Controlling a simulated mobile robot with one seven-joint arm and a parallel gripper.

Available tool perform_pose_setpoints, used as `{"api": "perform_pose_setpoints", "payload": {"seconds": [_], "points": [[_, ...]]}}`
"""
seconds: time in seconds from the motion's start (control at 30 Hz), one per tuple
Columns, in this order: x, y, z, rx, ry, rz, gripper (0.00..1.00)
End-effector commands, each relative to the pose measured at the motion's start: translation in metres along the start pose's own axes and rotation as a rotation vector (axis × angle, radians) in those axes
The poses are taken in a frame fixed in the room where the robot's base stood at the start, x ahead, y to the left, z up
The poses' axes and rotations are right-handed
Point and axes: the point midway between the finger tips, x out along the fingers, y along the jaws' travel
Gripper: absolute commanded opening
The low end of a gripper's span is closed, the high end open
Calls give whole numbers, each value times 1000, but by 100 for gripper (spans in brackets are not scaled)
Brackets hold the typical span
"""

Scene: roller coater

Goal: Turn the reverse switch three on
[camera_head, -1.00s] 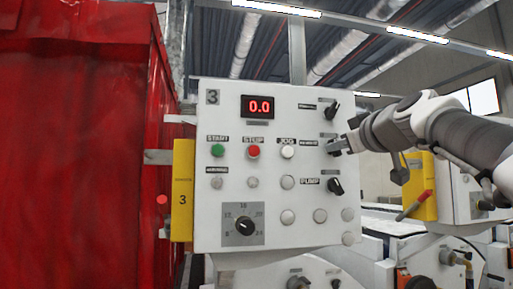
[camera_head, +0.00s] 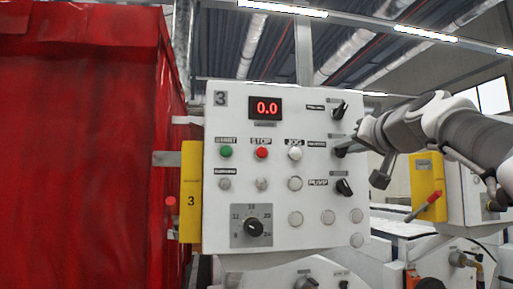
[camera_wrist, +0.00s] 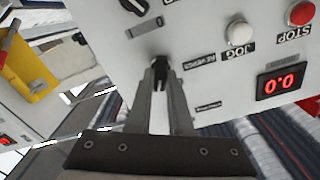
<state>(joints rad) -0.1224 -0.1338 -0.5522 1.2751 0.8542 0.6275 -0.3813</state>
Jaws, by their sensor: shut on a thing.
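The control panel (camera_head: 219,120) marked 3 faces me, with a red display reading 0.0. The reverse switch (camera_wrist: 160,66) is a black rotary knob in the middle of the panel's right column, beside the REVERSE label (camera_wrist: 199,61). My gripper (camera_head: 345,151) reaches in from the right and covers most of this knob in the head view. In the wrist view my gripper (camera_wrist: 160,78) has both fingertips closed around the black knob. The knob's exact angle is hard to tell.
Another black knob (camera_head: 339,110) sits above and the PUMP knob (camera_head: 344,187) below. Green START (camera_head: 225,151), red STOP (camera_head: 262,152) and white JOG (camera_head: 295,153) buttons are to the left. A red wall-like cover (camera_head: 80,140) stands at far left, a yellow box (camera_head: 428,185) at right.

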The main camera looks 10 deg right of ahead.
Motion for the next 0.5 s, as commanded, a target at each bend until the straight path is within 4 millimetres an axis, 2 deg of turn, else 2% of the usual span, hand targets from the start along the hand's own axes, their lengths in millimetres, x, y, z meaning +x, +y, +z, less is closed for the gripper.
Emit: {"api": "perform_pose_setpoints", "payload": {"seconds": [0.5], "points": [[0,0,0,96,0,-1,0]]}}
